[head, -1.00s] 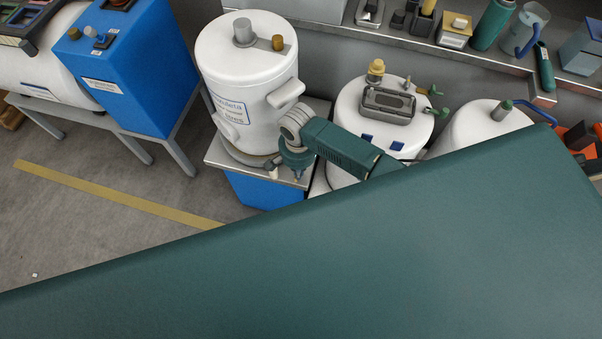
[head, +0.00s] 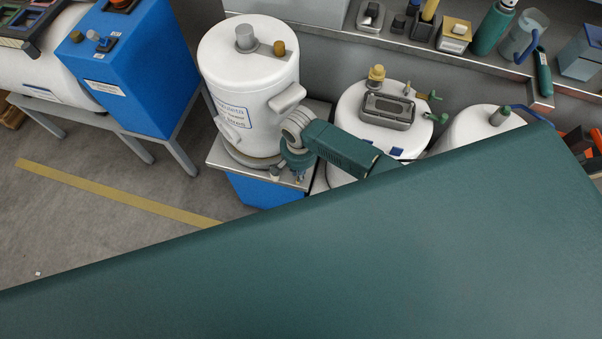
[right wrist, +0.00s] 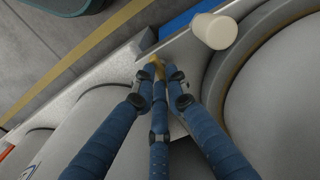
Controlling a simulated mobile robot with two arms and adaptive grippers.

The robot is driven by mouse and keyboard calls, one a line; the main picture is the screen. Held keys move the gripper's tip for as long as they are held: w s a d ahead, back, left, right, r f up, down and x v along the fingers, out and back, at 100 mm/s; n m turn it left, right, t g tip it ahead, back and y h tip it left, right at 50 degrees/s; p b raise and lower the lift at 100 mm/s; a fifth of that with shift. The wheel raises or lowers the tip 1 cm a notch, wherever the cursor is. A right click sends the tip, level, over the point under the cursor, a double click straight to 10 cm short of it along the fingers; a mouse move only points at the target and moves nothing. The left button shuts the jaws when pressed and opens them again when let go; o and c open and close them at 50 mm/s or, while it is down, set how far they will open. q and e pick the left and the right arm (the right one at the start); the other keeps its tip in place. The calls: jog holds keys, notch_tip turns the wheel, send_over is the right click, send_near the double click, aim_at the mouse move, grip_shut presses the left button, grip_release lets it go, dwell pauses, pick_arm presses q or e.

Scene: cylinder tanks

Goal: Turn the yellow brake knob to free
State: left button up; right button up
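My right gripper (head: 298,176) points down at the front right corner of the metal plate (head: 228,160) under the upright white tank (head: 240,75). In the right wrist view its blue fingers (right wrist: 158,76) converge around a small yellow piece, which looks like the yellow brake knob (right wrist: 157,64). The fingertips are very close to it; I cannot tell whether they grip it. The knob's setting is not readable. In the head view the gripper hides it. My left gripper is not in view.
A cream cylindrical handle (right wrist: 214,31) stands beside the fingers. Two more white tanks (head: 352,100) (head: 470,128) stand to the right, close to my arm. A blue cabinet (head: 150,80) is at the left. Open floor with a yellow line (head: 110,190) lies in front.

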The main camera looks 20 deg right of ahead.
jog(key=shift+w+d+r+p, duration=0.2)
jog(key=shift+r+p, duration=0.3)
jog(key=shift+p, duration=0.2)
jog(key=shift+s+r+p, duration=0.1)
jog(key=shift+r+p, duration=0.6)
jog(key=shift+r, duration=0.15)
jog(key=shift+s+a+r+p, duration=0.1)
jog(key=shift+r+p, duration=0.4)
jog(key=shift+f, duration=0.1)
jog(key=shift+o, duration=0.2)
